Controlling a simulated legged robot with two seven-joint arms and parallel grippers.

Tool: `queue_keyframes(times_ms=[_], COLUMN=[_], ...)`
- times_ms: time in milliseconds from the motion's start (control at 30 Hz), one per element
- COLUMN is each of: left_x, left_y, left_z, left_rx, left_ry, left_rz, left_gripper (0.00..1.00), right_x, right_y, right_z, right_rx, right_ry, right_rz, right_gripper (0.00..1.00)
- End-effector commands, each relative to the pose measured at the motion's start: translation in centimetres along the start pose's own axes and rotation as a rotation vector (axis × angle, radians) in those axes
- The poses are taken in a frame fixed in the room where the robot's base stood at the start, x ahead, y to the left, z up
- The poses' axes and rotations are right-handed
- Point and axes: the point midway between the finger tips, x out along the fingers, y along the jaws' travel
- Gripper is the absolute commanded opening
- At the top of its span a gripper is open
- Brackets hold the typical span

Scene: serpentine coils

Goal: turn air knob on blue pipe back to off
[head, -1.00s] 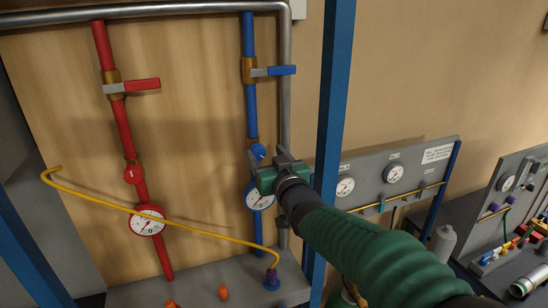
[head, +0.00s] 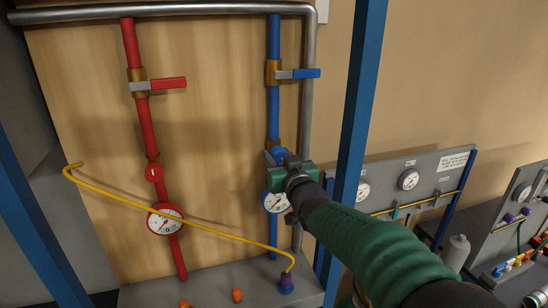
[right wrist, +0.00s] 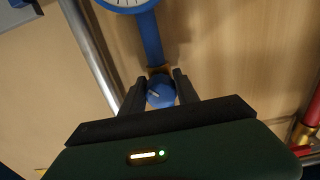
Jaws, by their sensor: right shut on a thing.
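The blue pipe (head: 273,110) runs down the wooden panel and carries a blue air knob (right wrist: 160,92) above a round white gauge (head: 276,202). In the right wrist view the knob is round with a pale pointer mark, and sits between the two dark fingers. My right gripper (right wrist: 159,90) is shut on this knob. In the head view my right gripper (head: 279,156) is at the pipe just above the gauge, with a little of the blue knob showing. The knob's dial marking cannot be read. My left gripper is not in view.
A red pipe (head: 143,120) with its own red knob (head: 154,172) and gauge (head: 165,218) stands to the left. A yellow hose (head: 170,211) crosses the panel. A blue post (head: 357,110) stands close beside my right arm.

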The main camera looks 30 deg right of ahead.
Motion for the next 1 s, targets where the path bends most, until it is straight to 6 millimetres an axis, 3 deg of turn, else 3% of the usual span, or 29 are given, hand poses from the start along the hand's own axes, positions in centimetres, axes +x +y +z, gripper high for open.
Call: queue_keyframes(times_ms=[167, 467, 833, 1000], left_x=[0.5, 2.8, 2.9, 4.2], left_y=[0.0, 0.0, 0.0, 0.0], left_z=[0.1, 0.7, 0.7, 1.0], left_rx=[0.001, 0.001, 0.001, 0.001], left_ry=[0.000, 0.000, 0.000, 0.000], left_rz=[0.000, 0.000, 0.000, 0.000], left_gripper=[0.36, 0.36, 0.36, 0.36], right_x=[-0.1, -0.1, -0.1, -0.1], right_y=[-0.6, -0.3, -0.2, -0.1], right_z=[-0.4, -0.5, -0.7, -0.4], right_rx=[-0.029, -0.236, -0.287, -0.372], right_ry=[0.014, 0.020, 0.017, 0.018], right_rz=[-0.013, -0.008, -0.008, -0.006], right_gripper=[0.00, 0.00, 0.00, 0.00])
